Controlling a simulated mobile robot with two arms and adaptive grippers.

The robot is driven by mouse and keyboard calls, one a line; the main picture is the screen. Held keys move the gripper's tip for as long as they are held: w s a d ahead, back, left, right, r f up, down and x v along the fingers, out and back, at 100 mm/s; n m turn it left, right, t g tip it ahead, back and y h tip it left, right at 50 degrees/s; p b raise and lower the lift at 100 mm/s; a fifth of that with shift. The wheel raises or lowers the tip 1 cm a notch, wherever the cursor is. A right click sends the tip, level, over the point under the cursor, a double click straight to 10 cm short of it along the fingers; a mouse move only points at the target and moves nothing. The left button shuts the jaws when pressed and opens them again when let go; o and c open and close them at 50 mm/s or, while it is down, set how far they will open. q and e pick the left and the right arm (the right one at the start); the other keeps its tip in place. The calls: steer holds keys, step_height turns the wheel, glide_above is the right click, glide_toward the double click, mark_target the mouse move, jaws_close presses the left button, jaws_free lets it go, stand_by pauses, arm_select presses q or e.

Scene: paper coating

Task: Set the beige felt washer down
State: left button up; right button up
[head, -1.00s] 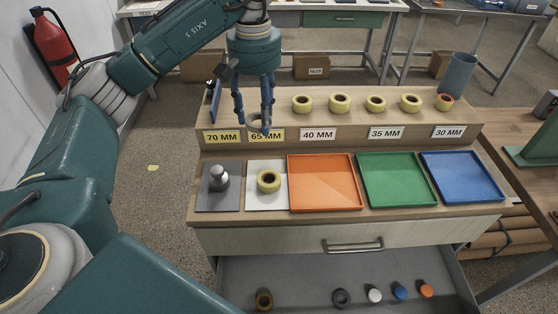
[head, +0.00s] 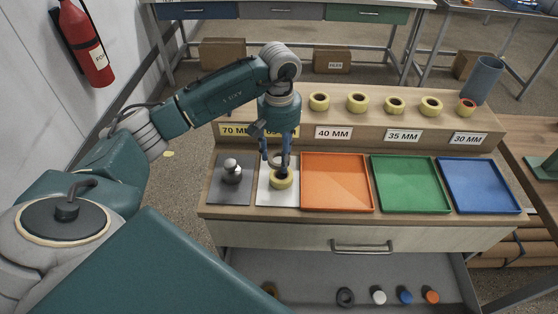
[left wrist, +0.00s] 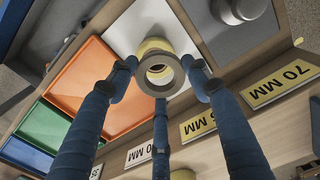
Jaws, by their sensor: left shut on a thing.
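My left gripper (head: 277,163) is shut on the beige felt washer (left wrist: 142,78), a greyish-beige ring held between its blue fingers. It holds the washer over the white square pad (head: 264,192). A yellow roll with a dark core (head: 281,187) lies on that pad, just below the fingertips. In the left wrist view the yellow roll (left wrist: 152,44) shows partly behind the washer. Whether washer and roll touch, I cannot tell. My right gripper is not in view.
A grey pad with a metal knobbed weight (head: 232,174) lies left of the white pad. Orange (head: 336,182), green (head: 408,184) and blue (head: 478,185) trays lie to the right, empty. Several yellow rolls (head: 356,102) stand on the raised shelf behind. An open drawer (head: 320,270) is below.

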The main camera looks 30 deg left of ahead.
mark_target(279, 165)
arm_select(q)
step_height(279, 165, down, 4)
steer(key=shift+w+r+p, duration=0.1)
steer(key=shift+p, duration=0.4)
steer(key=shift+f+b, duration=0.6)
steer(key=shift+b, duration=0.05)
steer(key=o, duration=0.8)
steer(key=shift+o, duration=0.2)
steer(key=shift+r, duration=0.1)
